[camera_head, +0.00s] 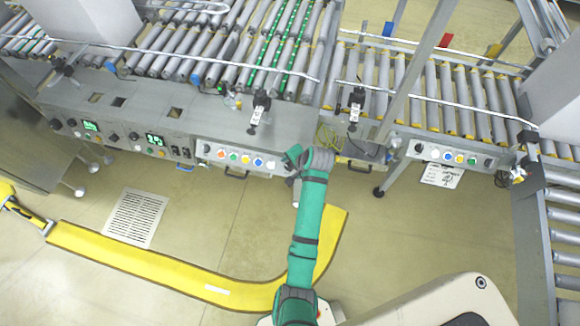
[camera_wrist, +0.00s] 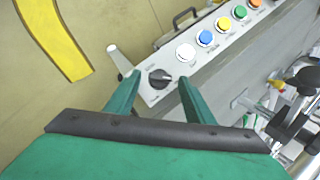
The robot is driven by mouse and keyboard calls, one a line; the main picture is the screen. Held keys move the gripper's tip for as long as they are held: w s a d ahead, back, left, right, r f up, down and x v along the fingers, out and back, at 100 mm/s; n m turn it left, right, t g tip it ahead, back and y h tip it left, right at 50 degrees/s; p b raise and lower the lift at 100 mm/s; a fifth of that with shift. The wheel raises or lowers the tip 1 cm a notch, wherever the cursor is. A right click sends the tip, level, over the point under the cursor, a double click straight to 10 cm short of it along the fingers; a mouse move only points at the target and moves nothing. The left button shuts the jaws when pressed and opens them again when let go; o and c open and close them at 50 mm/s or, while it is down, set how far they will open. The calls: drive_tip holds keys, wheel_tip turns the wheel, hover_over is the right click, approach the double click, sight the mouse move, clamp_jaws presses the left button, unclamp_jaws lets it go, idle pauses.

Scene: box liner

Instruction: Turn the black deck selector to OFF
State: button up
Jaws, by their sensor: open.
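The black deck selector (camera_wrist: 160,78) is a round knob with a pale pointer mark at the end of a light button panel (camera_wrist: 212,42) in the wrist view. Its label is too small to read. My gripper (camera_wrist: 158,84) is open, with one green finger on each side of the knob; I cannot tell whether either touches it. In the head view my gripper (camera_head: 294,156) is at the right end of the button panel (camera_head: 237,157), and the selector is hidden there.
White, blue (camera_wrist: 205,38), yellow, green and orange buttons line the panel beside the selector. A pale post (camera_wrist: 118,60) stands close by on the left. Roller conveyors (camera_head: 220,50) lie behind the panel. A second button panel (camera_head: 450,155) is to the right.

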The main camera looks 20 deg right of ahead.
drive_tip(key=shift+w+a+f, duration=0.15)
drive_tip(key=shift+w+f, duration=0.15)
drive_tip(key=shift+f, duration=0.3)
drive_tip(key=c, duration=1)
drive_tip(key=shift+c, duration=0.2)
drive_tip(key=shift+s, duration=0.1)
drive_tip(key=m+t, duration=0.2)
drive_tip(key=m, duration=0.1)
drive_tip(key=shift+s+f, duration=0.15)
drive_tip(key=shift+s, duration=0.05)
drive_tip(key=shift+s+f+m+t, duration=0.1)
drive_tip(key=shift+m+t, duration=1.2)
drive_tip(key=shift+m, duration=1.2)
